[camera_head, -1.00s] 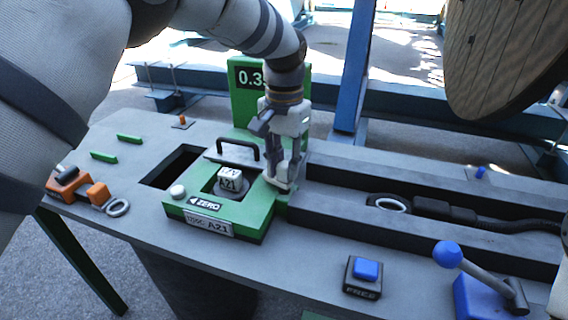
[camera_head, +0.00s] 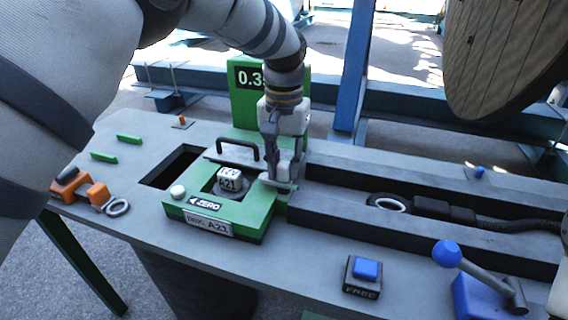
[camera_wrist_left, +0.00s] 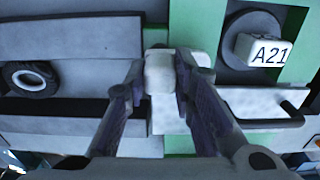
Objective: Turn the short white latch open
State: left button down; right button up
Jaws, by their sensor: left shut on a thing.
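My left gripper (camera_head: 280,178) points down at the right edge of the green device (camera_head: 250,222), with its fingertips low beside it. In the left wrist view my left gripper (camera_wrist_left: 162,80) is shut on a short white block, the white latch (camera_wrist_left: 160,73), which sits between the fingertips. In the head view the fingers largely hide the latch, so its exact angle is hard to tell. The device carries a white block marked A21 (camera_head: 229,182) and a black handle (camera_head: 238,147) on a grey plate. My right gripper is not in view.
A green display (camera_head: 243,78) stands behind the device. A grey channel with a black cable connector (camera_head: 430,208) and a ring (camera_head: 390,204) runs to the right. A blue button (camera_head: 366,269) and blue-knobbed lever (camera_head: 447,254) are at front right. Orange parts (camera_head: 98,194) lie at left.

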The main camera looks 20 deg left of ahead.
aim_at(284, 163)
pick_arm(q)
jog(key=c, duration=1.4)
grip_release()
jog(key=shift+o, duration=0.2)
notch_tip(284, 163, up, 12)
